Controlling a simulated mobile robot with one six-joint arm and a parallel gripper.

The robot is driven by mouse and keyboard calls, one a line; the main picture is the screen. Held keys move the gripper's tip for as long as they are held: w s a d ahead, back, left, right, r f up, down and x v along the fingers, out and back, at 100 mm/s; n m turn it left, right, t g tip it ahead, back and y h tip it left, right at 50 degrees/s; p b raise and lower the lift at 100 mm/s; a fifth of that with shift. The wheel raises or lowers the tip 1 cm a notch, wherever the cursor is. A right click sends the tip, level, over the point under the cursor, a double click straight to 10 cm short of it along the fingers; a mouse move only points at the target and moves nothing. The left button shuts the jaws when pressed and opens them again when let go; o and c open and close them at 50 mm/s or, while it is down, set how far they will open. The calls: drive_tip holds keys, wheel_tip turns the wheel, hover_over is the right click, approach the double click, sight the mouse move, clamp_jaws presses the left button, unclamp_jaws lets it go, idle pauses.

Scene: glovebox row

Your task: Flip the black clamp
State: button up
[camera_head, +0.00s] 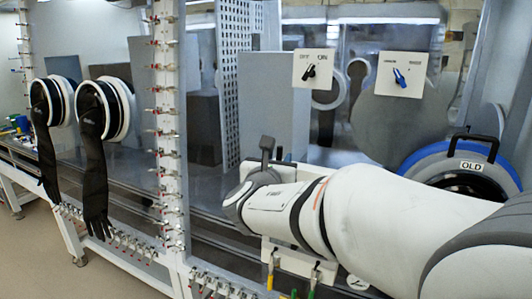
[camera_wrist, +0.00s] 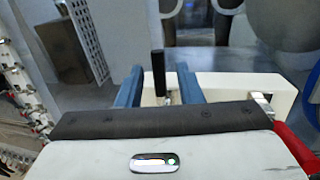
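The black clamp shows as an upright dark handle (camera_head: 267,150) just above my wrist in the head view. In the wrist view the black clamp's handle (camera_wrist: 158,72) stands upright between the two blue fingers of my gripper (camera_wrist: 159,86). The fingers are apart, with a gap on each side of the handle. I cannot tell how far ahead of the fingertips the handle is. A white mounting plate (camera_wrist: 225,86) lies behind the fingers. The clamp's base is mostly hidden.
A red part (camera_wrist: 292,148) and a metal piece (camera_wrist: 262,98) are close on the right. Above are panels with a black knob (camera_head: 310,71) and a blue knob (camera_head: 400,77). A round port labelled OLD (camera_head: 470,166) is at right. Black gloves (camera_head: 95,165) hang at left.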

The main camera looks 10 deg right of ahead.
drive_tip(key=shift+x, duration=1.2)
clamp_jaws()
